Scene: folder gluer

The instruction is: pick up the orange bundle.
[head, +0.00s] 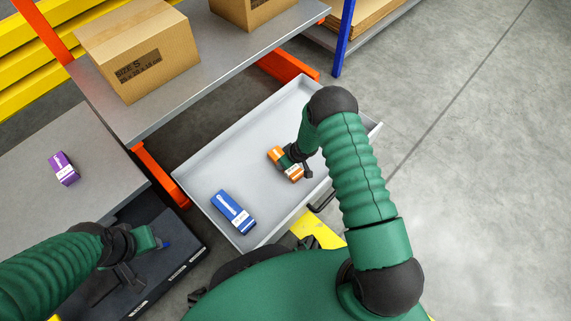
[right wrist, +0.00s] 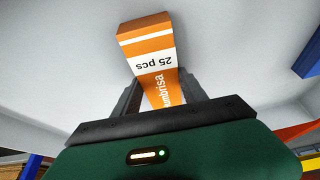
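The orange bundle (head: 276,155), with a white band, lies in the grey drawer (head: 259,106). My right gripper (head: 297,166) is down at the bundle and hides part of it. In the right wrist view the bundle (right wrist: 148,45) stands between the two fingers of the right gripper (right wrist: 160,82), one on each side. The fingertips look very near its sides, but I cannot tell whether they press on it. My left gripper (head: 140,262) is over the black box at lower left, away from the bundle; its fingers are too dark to read.
A blue bundle (head: 233,212) lies in the same drawer, nearer its front left. A purple bundle (head: 64,168) is on the grey surface at left. Cardboard boxes (head: 140,48) stand on the shelf above the drawer's far left side. Open floor lies to the right.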

